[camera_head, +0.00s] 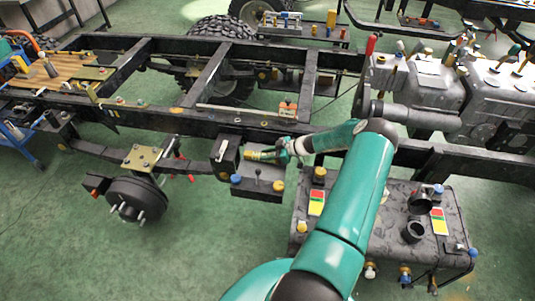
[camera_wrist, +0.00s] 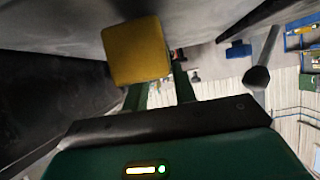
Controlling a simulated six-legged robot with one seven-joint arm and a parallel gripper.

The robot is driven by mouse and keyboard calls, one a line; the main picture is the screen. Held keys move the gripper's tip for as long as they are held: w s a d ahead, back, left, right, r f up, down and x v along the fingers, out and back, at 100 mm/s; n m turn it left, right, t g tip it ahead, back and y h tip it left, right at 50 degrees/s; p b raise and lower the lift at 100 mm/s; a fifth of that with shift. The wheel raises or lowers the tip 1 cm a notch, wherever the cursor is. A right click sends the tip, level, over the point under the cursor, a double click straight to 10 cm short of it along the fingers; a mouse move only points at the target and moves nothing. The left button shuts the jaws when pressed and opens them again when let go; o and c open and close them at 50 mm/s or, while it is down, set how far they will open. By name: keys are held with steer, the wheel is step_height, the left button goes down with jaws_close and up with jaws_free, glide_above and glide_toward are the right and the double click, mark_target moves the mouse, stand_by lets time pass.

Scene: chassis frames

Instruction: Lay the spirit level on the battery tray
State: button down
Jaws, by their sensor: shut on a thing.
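The spirit level looks like a short yellow bar (camera_head: 262,155) in the head view, reaching left from my gripper (camera_head: 283,151). In the wrist view its yellow end (camera_wrist: 137,50) stands beyond the green fingers of my gripper (camera_wrist: 160,88), which is shut on it. The battery tray appears to be the dark box (camera_head: 262,190) hung on the near side of the chassis rail. The level is over the tray's back part, close to the rail; I cannot tell whether they touch. The arm comes in from the right, and the grip itself is partly hidden.
A blue knob (camera_head: 236,179), a yellow knob (camera_head: 278,186) and a thin lever (camera_head: 258,174) stand on the tray. A dark upright bracket (camera_head: 226,157) is at its left. The black rail (camera_head: 200,124) runs behind. A dark tank (camera_head: 385,215) stands to the right.

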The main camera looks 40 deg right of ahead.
steer(key=shift+f, duration=0.35)
steer(key=c, duration=1.1)
jaws_free()
steer(key=shift+o, duration=0.2)
steer(key=v, duration=0.7)
steer(key=shift+s+d+r, duration=0.1)
steer(key=shift+s+d, duration=0.05)
